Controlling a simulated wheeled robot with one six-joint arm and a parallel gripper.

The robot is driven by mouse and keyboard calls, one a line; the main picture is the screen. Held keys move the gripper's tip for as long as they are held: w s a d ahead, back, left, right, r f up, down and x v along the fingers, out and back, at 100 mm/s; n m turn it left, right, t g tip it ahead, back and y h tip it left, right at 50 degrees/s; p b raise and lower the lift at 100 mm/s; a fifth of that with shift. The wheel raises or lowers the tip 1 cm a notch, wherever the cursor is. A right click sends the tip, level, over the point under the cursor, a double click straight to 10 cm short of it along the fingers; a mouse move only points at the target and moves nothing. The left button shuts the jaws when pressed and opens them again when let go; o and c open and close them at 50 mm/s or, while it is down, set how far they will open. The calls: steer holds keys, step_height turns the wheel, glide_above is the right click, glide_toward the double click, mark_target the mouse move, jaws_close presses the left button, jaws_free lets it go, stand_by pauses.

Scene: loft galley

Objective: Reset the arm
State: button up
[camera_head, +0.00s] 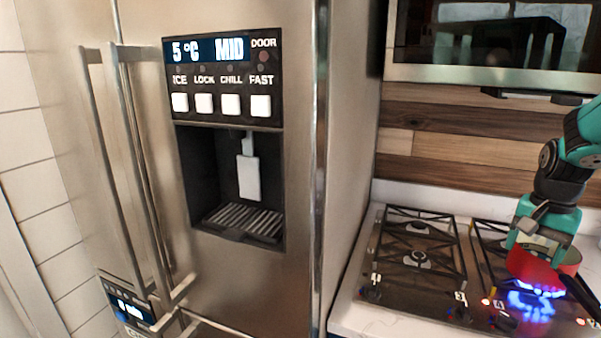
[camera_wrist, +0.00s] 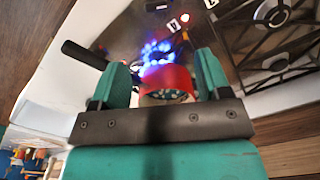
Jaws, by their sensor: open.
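My arm comes in from the right edge in the camera_head view. My gripper (camera_head: 535,238) points down over the right side of the cooktop, close above a red pan (camera_head: 528,270). In the camera_wrist view my gripper (camera_wrist: 162,75) has its teal fingers spread apart, and the red pan (camera_wrist: 168,80) shows between and beyond them. Whether the fingers touch the pan cannot be told. A dark handle (camera_wrist: 84,54) sticks out to the left there. Blue flames (camera_head: 535,300) burn at the pan.
The cooktop (camera_head: 410,285) has black grates and lit red indicators. A steel fridge (camera_head: 240,285) with an ice dispenser (camera_head: 240,185) fills the left. An oven-like appliance (camera_head: 440,73) hangs above the wooden backsplash (camera_head: 440,150). The left burner is bare.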

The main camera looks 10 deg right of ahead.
steer(key=s+a+r+n+t+y, duration=0.1)
steer(key=a+r+n, duration=0.3)
steer(key=a, duration=0.7)
steer(key=s+a+r+n+y, duration=0.1)
steer(key=a+n, duration=0.4)
steer(key=a, duration=0.7)
steer(key=s+a+r+n+g+y, duration=0.1)
steer(key=s+a+r+n+y, duration=0.1)
steer(key=s+a+n, duration=0.8)
steer(key=s+a, duration=0.4)
steer(key=shift+a, duration=0.25)
steer(key=shift+w, duration=0.1)
